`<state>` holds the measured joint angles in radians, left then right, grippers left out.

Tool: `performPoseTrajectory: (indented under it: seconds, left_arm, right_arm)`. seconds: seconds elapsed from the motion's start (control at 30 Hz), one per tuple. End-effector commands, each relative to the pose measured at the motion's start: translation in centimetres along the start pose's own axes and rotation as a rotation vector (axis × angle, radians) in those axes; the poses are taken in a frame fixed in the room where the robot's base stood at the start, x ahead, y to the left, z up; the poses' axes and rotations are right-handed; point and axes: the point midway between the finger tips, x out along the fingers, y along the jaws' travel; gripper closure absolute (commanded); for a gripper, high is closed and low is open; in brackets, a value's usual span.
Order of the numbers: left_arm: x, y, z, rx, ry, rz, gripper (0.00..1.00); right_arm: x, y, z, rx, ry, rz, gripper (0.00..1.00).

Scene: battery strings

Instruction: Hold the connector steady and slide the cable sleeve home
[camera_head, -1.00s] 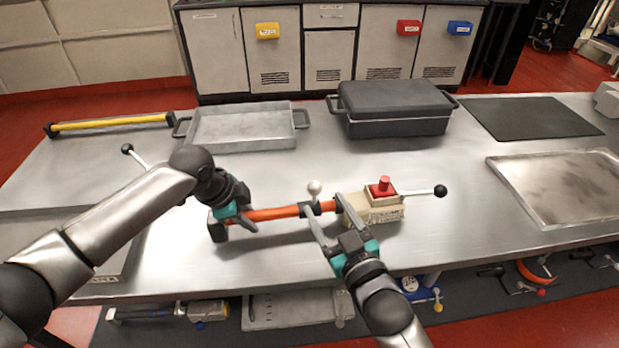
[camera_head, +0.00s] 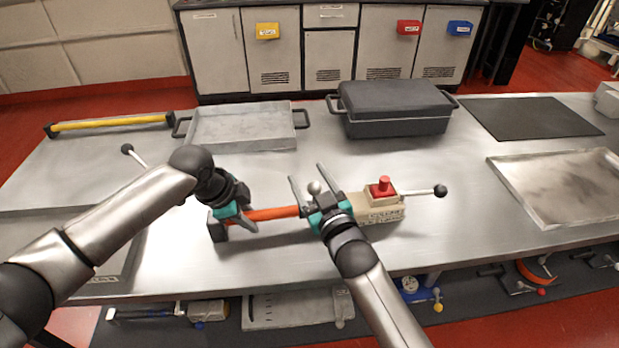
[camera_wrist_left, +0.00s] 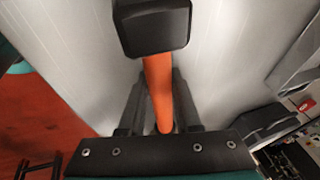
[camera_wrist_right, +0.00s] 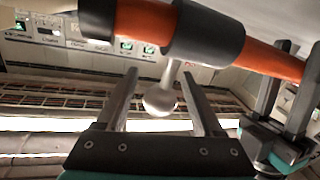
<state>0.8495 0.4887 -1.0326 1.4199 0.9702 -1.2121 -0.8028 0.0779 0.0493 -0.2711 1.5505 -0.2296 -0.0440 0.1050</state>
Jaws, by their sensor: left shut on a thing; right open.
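An orange cable bar (camera_head: 272,213) lies across the table, with a black end block (camera_head: 217,231) at its left. My left gripper (camera_head: 240,217) is shut on the bar beside that block. In the left wrist view its fingers flank the orange bar (camera_wrist_left: 158,88). At the bar's right is a beige connector box (camera_head: 378,209) with a red button. My right gripper (camera_head: 309,174) is open over the dark sleeve, hiding it in the head view. In the right wrist view, the sleeve (camera_wrist_right: 205,35) carries a white ball knob (camera_wrist_right: 160,102), which hangs between the open fingers.
A black-handled lever (camera_head: 439,191) sticks out right of the box. A grey tray (camera_head: 243,132) and a dark lidded case (camera_head: 395,106) stand behind. A flat metal tray (camera_head: 575,218) lies at right. The table between is clear.

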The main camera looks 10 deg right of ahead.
Motion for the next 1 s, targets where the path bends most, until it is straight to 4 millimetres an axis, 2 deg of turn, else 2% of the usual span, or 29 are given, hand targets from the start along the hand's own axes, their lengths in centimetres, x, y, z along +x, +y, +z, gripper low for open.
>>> performPoseTrajectory:
  seconds: [0.07,0.67,1.0]
  left_arm:
    - [0.62,0.72,0.64,-0.002,-0.016,0.018,1.00]
    - [0.62,0.72,0.65,-0.002,-0.016,0.018,1.00]
    - [0.62,0.72,0.65,-0.002,-0.016,0.018,1.00]
  right_arm:
    - [-0.01,-0.01,0.04,0.000,0.000,0.000,0.33]
    - [-0.04,0.03,0.05,-0.001,0.000,0.001,1.00]
    - [-0.04,0.04,0.05,-0.001,0.000,0.001,1.00]
